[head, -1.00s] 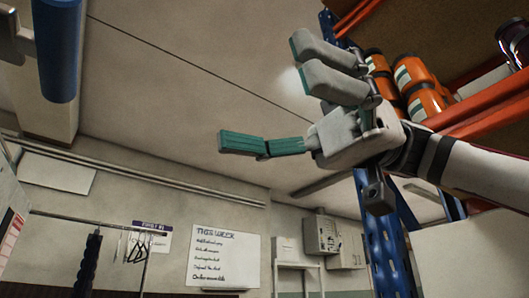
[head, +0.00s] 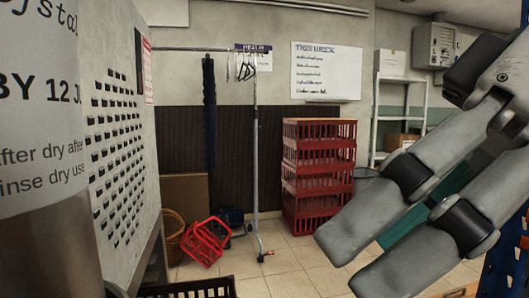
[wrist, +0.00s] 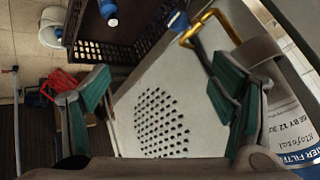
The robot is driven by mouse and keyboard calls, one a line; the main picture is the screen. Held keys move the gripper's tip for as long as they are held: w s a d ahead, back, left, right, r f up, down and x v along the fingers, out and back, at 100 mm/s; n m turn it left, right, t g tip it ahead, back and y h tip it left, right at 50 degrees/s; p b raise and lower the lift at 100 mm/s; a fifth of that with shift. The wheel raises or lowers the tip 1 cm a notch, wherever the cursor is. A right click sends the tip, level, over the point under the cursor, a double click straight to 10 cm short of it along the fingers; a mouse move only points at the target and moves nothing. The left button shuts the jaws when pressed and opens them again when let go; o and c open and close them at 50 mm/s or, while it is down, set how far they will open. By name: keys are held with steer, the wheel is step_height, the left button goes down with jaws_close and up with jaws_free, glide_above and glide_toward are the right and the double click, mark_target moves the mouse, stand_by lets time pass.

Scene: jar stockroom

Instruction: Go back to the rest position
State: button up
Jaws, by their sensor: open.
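My gripper (head: 385,240) is large and close at the right of the head view. Its grey fingers point down and to the left, and part of a green finger pad shows behind them. In the wrist view my gripper (wrist: 158,105) has its green-padded fingers wide apart, at left and right. Nothing is held between them; a pale panel with dark slots (wrist: 160,125) shows beyond the gap.
A large labelled cylinder (head: 40,130) stands very close at the left. The slotted panel (head: 112,150) is behind it. Stacked red crates (head: 318,180), a red basket (head: 203,243) and a clothes rail (head: 256,160) stand farther back. A dark crate (head: 190,290) edges the bottom. Tiled floor shows between.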

steer(key=s+d+f+m+g+h, duration=0.1)
steer(key=s+d+f+m+h, duration=0.2)
steer(key=f, duration=0.5)
steer(key=s+d+f+m+h, duration=0.1)
steer(key=d+f+m+h, duration=0.2)
steer(key=f, duration=0.5)
steer(key=s+d+f+m+g+h, duration=0.1)
steer(key=d+f+m+h, duration=0.15)
steer(key=d+f, duration=0.4)
step_height(320, 180, up, 30)
steer(key=a+t+p, duration=0.1)
steer(key=t+p, duration=0.3)
steer(key=p, duration=2.5)
steer(key=shift+s+a+r, duration=0.15)
steer(key=shift+s, duration=0.05)
steer(key=shift+m+y, duration=0.25)
